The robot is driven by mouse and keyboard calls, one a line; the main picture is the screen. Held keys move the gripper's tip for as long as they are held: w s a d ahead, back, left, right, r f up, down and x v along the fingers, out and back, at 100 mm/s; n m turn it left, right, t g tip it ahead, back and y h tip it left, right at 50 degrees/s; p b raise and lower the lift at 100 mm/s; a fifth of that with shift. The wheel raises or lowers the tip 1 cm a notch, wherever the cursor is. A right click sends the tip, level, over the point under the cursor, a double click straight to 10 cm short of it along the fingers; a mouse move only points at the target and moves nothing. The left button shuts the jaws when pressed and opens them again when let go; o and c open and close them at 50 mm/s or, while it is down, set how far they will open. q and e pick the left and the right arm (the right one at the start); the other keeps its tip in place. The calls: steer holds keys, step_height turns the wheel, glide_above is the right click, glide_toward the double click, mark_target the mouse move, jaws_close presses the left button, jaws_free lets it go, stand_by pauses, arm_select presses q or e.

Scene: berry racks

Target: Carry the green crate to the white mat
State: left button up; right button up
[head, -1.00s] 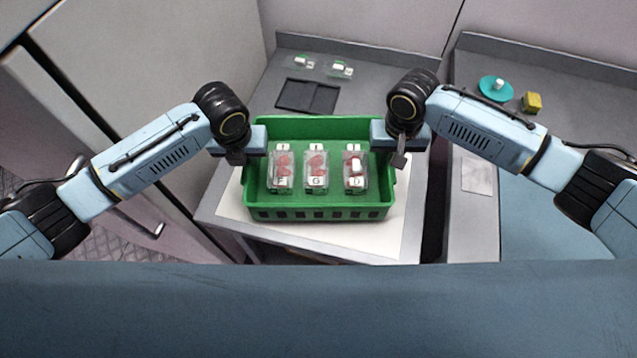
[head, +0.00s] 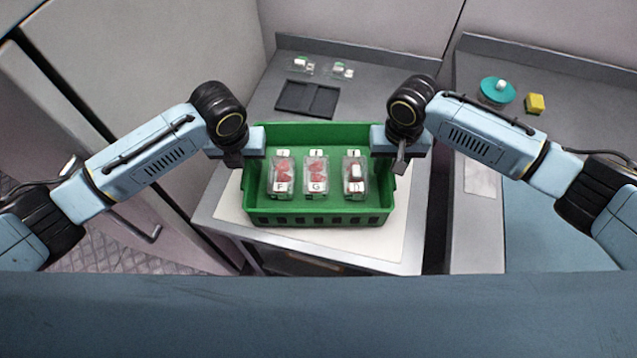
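The green crate (head: 318,220) is at the centre of the head view, level, over the white mat (head: 395,236) on the grey table. The mat shows along the crate's left, front and right sides. I cannot tell for sure whether the crate's bottom touches the mat. Three clear punnets with red berries stand in the crate, labelled F (head: 281,174), G (head: 315,174) and D (head: 355,176). My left gripper (head: 263,141) is shut on the crate's left end wall. My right gripper (head: 375,140) is shut on its right end wall. The fingertips are mostly hidden.
Behind the crate are a dark tray (head: 307,99) and small clear punnets (head: 342,70). On the right counter are a teal disc (head: 497,91) with a white item and a yellow block (head: 535,103). A tall cabinet stands close on the left.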

steer(key=shift+r, duration=0.25)
arm_select(q)
step_height(320, 180, up, 10)
steer(key=s, duration=0.1)
steer(key=shift+s, duration=0.25)
arm_select(e)
step_height(320, 180, up, 12)
steer(key=shift+f, duration=0.25)
arm_select(q)
steer(key=shift+r, duration=0.1)
